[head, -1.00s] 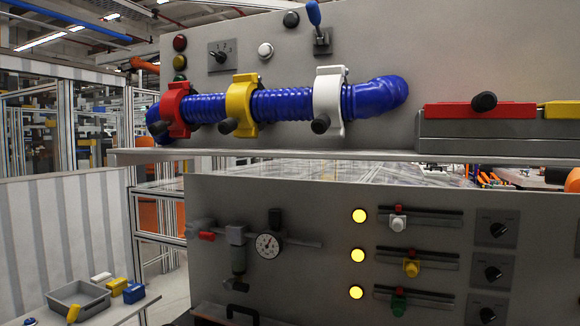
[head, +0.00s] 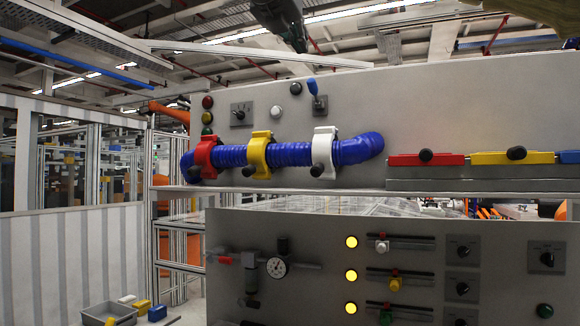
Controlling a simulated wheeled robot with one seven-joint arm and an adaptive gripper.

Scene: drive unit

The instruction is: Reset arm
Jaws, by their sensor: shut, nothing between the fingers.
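My gripper (head: 296,42) shows as a dark shape at the top edge of the head view, left of centre. It points down and is shut and empty, high above the upper grey panel (head: 440,120). Most of it and the arm behind it are cut off by the frame. It is apart from the panel and touches nothing that I can see.
A blue ribbed hose (head: 232,157) runs along the upper panel under red (head: 205,157), yellow (head: 259,155) and white (head: 323,153) clamps. The lower panel (head: 400,225) carries a gauge (head: 277,267), lamps, sliders and knobs. A grey bin (head: 110,313) stands lower left.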

